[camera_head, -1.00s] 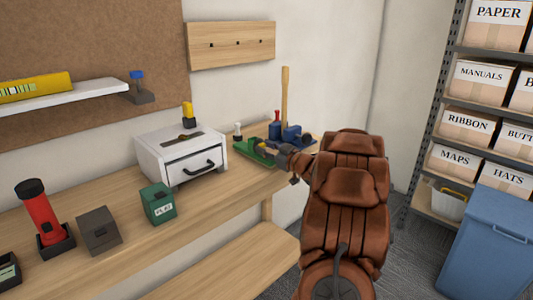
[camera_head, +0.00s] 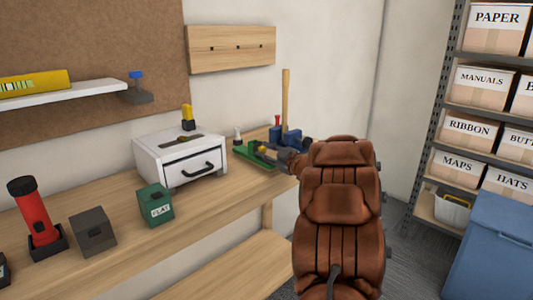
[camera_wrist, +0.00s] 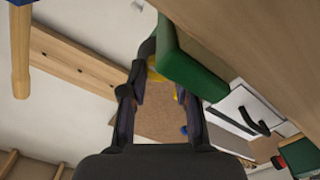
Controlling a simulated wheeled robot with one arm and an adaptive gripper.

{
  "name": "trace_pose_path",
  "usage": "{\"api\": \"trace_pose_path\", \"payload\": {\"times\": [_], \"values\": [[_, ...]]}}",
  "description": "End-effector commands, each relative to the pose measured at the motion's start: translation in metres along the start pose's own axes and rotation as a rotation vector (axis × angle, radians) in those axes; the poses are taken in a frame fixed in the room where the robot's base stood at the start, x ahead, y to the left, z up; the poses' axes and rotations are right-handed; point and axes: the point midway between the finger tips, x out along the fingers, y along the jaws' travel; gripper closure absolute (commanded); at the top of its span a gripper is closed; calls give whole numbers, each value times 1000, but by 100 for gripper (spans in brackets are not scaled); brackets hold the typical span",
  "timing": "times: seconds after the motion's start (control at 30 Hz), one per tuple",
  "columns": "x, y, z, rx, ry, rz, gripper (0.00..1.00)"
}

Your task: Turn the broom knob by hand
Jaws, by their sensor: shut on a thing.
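Behind stands an upright wooden handle (camera_head: 286,98) in a blue holder (camera_head: 291,135); the handle appears upside down in the wrist view (camera_wrist: 20,50). Which part is the broom knob is unclear.
A white drawer box (camera_head: 180,157) stands left of the green block. A green box marked FLAT (camera_head: 156,205), a grey box (camera_head: 92,234) and a red flashlight (camera_head: 34,212) line the bench (camera_head: 120,262). A blue bin (camera_head: 490,245) and shelving are at right.

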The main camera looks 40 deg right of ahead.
Motion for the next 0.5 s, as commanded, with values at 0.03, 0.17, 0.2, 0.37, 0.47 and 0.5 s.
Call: {"api": "trace_pose_path", "payload": {"times": [0.03, 0.17, 0.2, 0.37, 0.47, 0.5], "values": [[0, 0, 0, 1, 0, 1, 100], [0, 0, 0, 1, 0, 1, 69], [0, 0, 0, 1, 0, 1, 65], [0, 0, 0, 1, 0, 0, 48], [0, 0, 0, 1, -1, 0, 45], [0, 0, 0, 1, -1, -1, 45]]}}
